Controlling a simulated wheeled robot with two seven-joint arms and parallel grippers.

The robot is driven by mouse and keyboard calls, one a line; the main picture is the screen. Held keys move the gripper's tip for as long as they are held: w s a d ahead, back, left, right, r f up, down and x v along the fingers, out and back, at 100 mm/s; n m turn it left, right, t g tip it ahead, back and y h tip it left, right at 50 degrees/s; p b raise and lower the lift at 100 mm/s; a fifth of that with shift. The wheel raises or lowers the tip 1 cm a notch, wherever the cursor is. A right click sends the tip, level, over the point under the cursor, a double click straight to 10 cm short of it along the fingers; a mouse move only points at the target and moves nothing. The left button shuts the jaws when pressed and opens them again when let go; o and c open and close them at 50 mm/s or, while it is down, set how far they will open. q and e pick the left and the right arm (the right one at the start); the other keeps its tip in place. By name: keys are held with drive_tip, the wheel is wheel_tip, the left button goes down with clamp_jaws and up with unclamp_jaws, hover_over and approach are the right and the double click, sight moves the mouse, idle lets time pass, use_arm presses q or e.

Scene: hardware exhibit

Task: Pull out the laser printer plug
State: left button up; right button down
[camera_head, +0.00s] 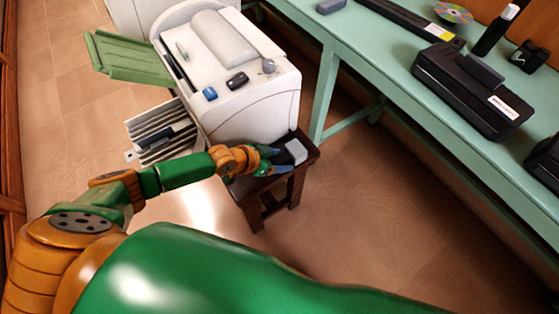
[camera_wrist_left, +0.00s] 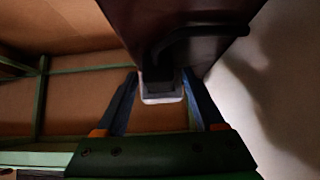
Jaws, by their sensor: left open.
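The laser printer (camera_head: 240,95) is a bulky white machine on a small dark wooden stand (camera_head: 262,186). A small grey-white block with a dark face, which looks like the plug (camera_head: 296,150), is at the stand's right end. My left gripper (camera_head: 277,161) is open there, its blue fingers around the block. In the left wrist view the plug (camera_wrist_left: 160,93) sits between the two spread fingers (camera_wrist_left: 159,85), with gaps at both sides. A dark cable (camera_wrist_left: 205,33) curves above it. The socket is not clearly visible. My right gripper is out of view.
A long green table (camera_head: 385,82) runs along the right, bearing a black printer (camera_head: 468,88), a disc (camera_head: 453,13) and other dark devices. A green tray (camera_head: 128,57) and a ribbed tray (camera_head: 160,133) stick out left of the printer. The floor at lower right is clear.

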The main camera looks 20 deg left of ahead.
use_arm(q)
clamp_jaws()
idle(1.4)
